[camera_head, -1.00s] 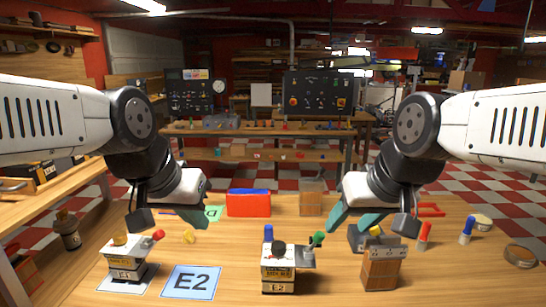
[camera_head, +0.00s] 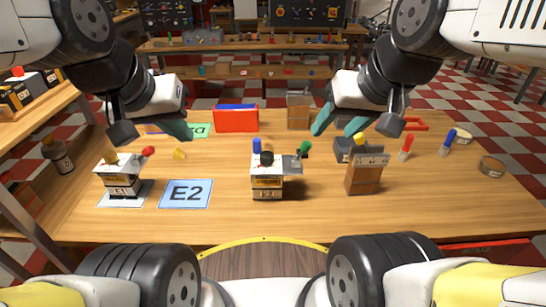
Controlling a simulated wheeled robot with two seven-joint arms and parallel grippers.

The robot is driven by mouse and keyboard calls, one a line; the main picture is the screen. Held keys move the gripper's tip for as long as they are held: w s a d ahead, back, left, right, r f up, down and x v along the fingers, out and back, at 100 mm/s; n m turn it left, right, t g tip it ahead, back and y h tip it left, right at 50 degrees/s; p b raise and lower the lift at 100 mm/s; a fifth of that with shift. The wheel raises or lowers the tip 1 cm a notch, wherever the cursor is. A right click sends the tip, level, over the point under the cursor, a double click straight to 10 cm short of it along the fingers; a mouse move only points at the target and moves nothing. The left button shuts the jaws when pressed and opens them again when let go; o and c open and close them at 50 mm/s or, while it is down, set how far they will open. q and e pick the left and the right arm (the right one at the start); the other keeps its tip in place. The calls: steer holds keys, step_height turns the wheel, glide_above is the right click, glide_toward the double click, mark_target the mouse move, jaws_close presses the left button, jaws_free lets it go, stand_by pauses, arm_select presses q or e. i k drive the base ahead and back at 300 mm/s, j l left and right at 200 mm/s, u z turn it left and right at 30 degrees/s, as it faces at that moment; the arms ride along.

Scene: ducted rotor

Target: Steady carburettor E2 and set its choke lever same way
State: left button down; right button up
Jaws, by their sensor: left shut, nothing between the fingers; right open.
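Carburettor E2 (camera_head: 267,187) stands upright on the wooden table, off its mat. It has a dark knob on top, a blue-tipped part behind and a lever with a green tip (camera_head: 305,147) pointing up to the right. Its blue E2 mat (camera_head: 186,194) lies empty to its left. Carburettor E1 (camera_head: 122,182) stands on its own mat, its red-tipped lever (camera_head: 148,150) pointing up to the right. My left gripper (camera_head: 178,127) is shut and empty, behind and between E1 and E2. My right gripper (camera_head: 338,122) is open and empty, behind and right of E2.
A red box (camera_head: 236,119), a green card (camera_head: 199,130) and a wooden crate (camera_head: 299,112) are at the back. The front table edge is clear.

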mark_target(306, 146)
steer(key=k+j+z, duration=0.15)
steer(key=j+z, duration=0.25)
steer(key=k+j+z, duration=0.15)
steer(key=z, duration=0.3)
